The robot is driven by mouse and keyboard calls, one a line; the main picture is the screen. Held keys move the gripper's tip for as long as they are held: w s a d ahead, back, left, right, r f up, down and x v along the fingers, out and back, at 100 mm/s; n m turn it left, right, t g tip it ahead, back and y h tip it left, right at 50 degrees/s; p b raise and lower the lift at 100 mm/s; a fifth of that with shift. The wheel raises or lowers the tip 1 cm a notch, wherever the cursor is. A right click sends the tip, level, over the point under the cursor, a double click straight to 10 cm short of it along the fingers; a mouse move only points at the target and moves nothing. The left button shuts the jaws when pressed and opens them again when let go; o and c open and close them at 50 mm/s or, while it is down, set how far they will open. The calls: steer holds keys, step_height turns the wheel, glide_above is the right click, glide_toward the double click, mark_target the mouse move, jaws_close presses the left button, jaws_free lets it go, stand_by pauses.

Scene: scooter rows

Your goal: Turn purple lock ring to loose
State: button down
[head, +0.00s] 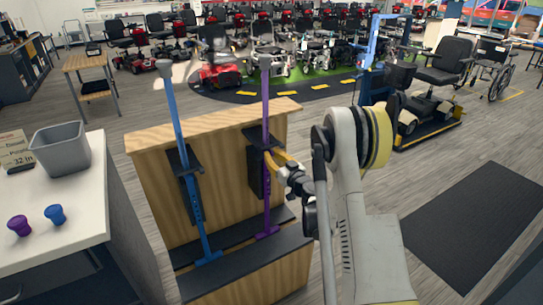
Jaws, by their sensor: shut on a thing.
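A purple cane (265,105) with a grey handle stands upright in the wooden stand, held by a black bracket. My gripper (269,160) comes from the right with its yellow fingers shut around the cane's shaft just below the bracket, where the purple lock ring sits. The fingers mostly hide the ring, so its loose or tight setting cannot be read. Below them the purple shaft runs down to the black base step. A blue cane (172,110) stands slightly tilted in the left bracket of the same stand, apart from my gripper.
A white counter (85,215) at the left bears a grey bin (62,150), a sign, and small purple (19,226) and blue (55,214) caps. Scooters and wheelchairs line the back. A dark mat (475,225) lies on open floor at the right.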

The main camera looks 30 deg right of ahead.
steer(key=shift+d+n+y, duration=0.15)
steer(key=shift+n+y, duration=0.15)
steer(key=shift+y, duration=0.2)
steer(key=shift+w+d+n+g+y+b, duration=0.25)
steer(key=shift+d+n+g+y+b, duration=0.15)
steer(key=shift+n+g+y, duration=1.35)
steer(key=shift+w+d+n+g+y+b, duration=0.25)
steer(key=shift+d+n+g+y, duration=0.3)
steer(key=shift+n+y, duration=1.4)
steer(key=shift+w+d+n+g+y+b, duration=0.35)
steer(key=shift+n+g+y, duration=0.75)
steer(key=shift+y, duration=1.5)
steer(key=c, duration=1.4)
jaws_free()
steer(key=shift+s+d, duration=0.1)
